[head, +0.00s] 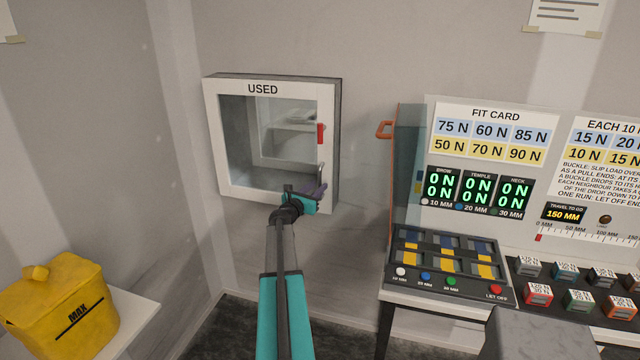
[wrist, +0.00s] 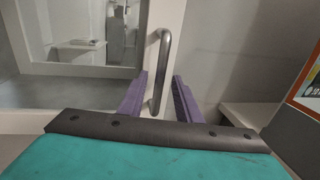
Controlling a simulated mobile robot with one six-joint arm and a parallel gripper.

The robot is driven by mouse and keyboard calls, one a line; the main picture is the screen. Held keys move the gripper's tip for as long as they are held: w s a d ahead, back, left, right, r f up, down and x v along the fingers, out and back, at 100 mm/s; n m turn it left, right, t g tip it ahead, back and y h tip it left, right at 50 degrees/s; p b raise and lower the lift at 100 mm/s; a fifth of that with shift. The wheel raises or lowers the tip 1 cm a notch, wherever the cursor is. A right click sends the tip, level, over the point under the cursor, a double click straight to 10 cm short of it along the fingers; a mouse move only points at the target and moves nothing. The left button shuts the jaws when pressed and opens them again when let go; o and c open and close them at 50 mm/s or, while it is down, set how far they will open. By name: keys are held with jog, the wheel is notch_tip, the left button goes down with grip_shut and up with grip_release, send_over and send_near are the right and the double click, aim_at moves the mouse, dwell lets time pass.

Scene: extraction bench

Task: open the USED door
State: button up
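The USED door (head: 213,150) is the white-framed, glazed front of a wall cabinet and looks shut. A red piece (head: 321,133) sits on its right side. A grey vertical bar handle (wrist: 162,68) stands on the door's right stile in the wrist view. My gripper (head: 318,190) is at the door's lower right. In the wrist view my gripper (wrist: 158,95) has its two purple fingers apart, one on each side of the handle's lower part. Gaps show between fingers and bar, so it is not clamped. The exact depth of the fingers around the bar is hard to tell.
A yellow MAX bin (head: 62,305) sits on a shelf at lower left. Bare wall surrounds the cabinet.

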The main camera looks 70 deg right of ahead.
jog(key=shift+s+d+p, duration=0.2)
jog(key=shift+d+p, duration=0.15)
jog(key=shift+d, duration=0.95)
grip_shut()
